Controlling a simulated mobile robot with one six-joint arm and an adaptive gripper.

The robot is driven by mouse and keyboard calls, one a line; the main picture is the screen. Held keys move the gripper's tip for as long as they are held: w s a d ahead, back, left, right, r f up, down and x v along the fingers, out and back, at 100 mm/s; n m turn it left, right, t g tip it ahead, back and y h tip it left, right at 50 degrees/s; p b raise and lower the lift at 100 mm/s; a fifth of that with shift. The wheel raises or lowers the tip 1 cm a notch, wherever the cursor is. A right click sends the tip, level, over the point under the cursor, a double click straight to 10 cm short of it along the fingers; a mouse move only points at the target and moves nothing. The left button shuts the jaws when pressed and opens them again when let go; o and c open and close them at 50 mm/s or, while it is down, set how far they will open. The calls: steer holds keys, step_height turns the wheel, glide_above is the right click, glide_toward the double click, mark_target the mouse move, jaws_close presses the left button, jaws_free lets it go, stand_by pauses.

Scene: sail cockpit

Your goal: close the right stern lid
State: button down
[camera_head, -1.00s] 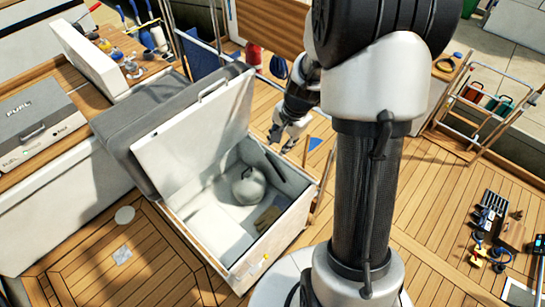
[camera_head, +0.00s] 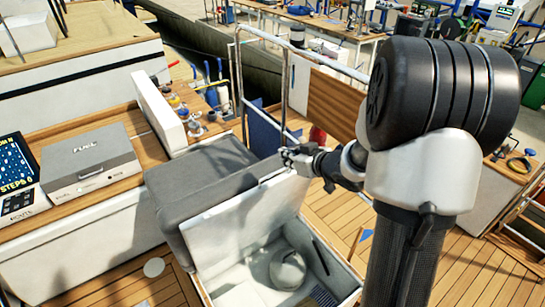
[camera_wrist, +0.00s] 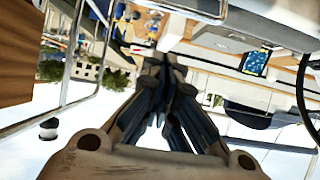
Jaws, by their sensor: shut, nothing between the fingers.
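The stern lid (camera_head: 240,225) stands raised, tilted back, its pale inner face toward the open locker and a grey cushion (camera_head: 205,180) on its back side. Below it the white locker box (camera_head: 335,272) is open, with a rounded grey object (camera_head: 287,268) inside. My gripper (camera_head: 285,155) is shut and empty, close to the lid's upper right corner; I cannot tell whether it touches. In the wrist view my shut fingers (camera_wrist: 168,75) point up the picture, and a pale slab edge lies just past them at the top.
A metal rail (camera_head: 240,80) rises behind the lid. Wooden deck (camera_head: 460,270) is clear at lower right.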

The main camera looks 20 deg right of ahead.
steer(key=b, duration=0.2)
glide_above(277, 178)
steer(key=w, duration=0.3)
step_height(277, 178, down, 5)
steer(key=s, duration=0.1)
steer(key=s+f, duration=0.1)
steer(key=s, duration=0.1)
steer(key=shift+a+b, duration=0.1)
steer(key=shift+b, duration=0.25)
steer(key=shift+s+f, duration=0.15)
steer(key=shift+s, duration=0.15)
steer(key=shift+s, duration=0.15)
